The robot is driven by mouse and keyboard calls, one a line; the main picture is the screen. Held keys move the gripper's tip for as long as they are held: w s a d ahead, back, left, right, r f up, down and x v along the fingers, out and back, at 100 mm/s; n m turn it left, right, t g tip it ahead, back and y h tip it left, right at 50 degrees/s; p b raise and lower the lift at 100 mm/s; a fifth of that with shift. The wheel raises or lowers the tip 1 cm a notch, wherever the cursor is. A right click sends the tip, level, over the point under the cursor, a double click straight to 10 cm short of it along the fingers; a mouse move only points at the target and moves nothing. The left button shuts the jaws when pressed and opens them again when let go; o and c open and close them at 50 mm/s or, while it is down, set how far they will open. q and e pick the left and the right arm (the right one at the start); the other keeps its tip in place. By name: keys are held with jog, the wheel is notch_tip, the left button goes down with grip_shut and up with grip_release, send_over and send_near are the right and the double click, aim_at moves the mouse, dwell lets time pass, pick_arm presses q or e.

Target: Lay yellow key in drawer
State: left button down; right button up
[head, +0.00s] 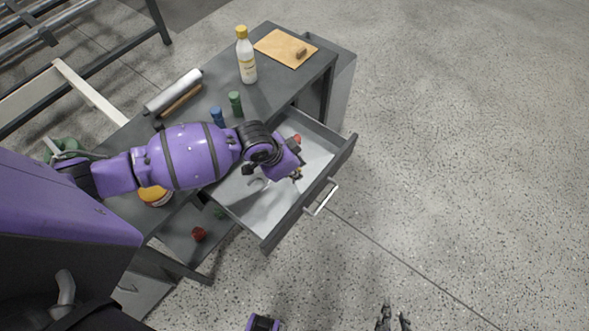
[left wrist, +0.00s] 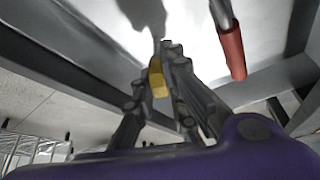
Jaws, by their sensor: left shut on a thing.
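The drawer (head: 320,150) is pulled out of the grey workbench, and its pale floor shows. My left gripper (head: 297,174) is over the drawer. In the left wrist view my left gripper (left wrist: 170,80) is shut on the yellow key (left wrist: 158,80), with its yellow part between the fingertips above the drawer floor (left wrist: 195,20). In the head view the gripper mostly hides the key. My right gripper (head: 393,318) is at the bottom edge of the head view, over the floor, its fingers apart and empty.
A red-handled tool (left wrist: 232,50) lies in the drawer, near the left gripper. On the bench stand a white bottle (head: 245,60), a blue container (head: 217,116), a green container (head: 235,103), a roll (head: 173,92) and a tan board (head: 283,46). The drawer handle (head: 325,200) sticks out.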

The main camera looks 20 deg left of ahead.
pick_arm(q)
jog(key=c, duration=1.8)
grip_release()
jog(key=shift+o, duration=0.2)
pick_arm(e)
jog(key=shift+s, duration=0.35)
